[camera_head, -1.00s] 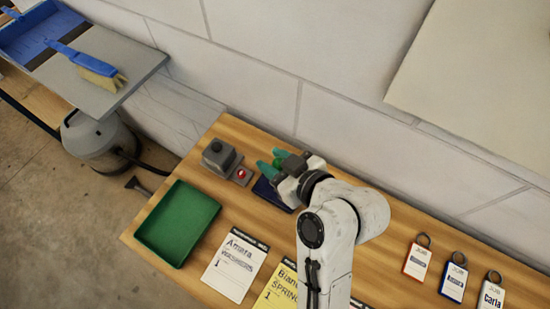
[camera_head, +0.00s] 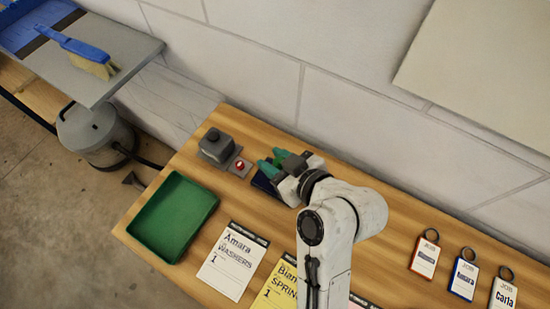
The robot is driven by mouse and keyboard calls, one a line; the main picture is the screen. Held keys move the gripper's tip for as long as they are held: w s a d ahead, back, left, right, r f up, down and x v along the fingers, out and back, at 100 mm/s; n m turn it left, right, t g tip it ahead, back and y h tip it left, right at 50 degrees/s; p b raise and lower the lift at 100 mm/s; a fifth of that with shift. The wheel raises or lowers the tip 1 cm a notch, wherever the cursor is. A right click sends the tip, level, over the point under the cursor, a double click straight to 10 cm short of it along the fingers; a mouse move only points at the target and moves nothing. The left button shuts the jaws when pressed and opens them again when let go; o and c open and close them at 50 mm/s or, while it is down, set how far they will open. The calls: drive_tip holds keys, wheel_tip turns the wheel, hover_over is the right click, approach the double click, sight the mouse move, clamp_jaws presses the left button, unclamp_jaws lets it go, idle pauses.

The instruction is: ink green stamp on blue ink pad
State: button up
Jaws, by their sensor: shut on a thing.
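The blue ink pad (camera_head: 264,184) lies on the wooden bench, dark blue and partly covered by my gripper. I cannot tell whether the stamp's underside touches the pad.
A grey box-like device (camera_head: 217,146) and a small plate with a red knob (camera_head: 240,165) stand just left of the pad. A green tray (camera_head: 173,217), an Amara card (camera_head: 232,262), a yellow card (camera_head: 277,290) and several tags (camera_head: 425,256) lie on the bench.

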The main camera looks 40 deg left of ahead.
drive_tip(key=shift+f+b, duration=0.45)
drive_tip(key=shift+f, duration=0.2)
idle(1.2)
drive_tip(key=shift+r, duration=0.2)
drive_tip(key=shift+r+p, duration=0.45)
drive_tip(key=shift+p, duration=0.1)
drive_tip(key=shift+r+p, duration=2.1)
drive_tip(key=shift+r, duration=0.45)
drive_tip(key=shift+f, duration=0.1)
drive_tip(key=shift+n+g, duration=0.6)
drive_tip(key=shift+n, duration=0.1)
drive_tip(key=shift+f+b, duration=2.4)
drive_tip(key=shift+f, duration=0.05)
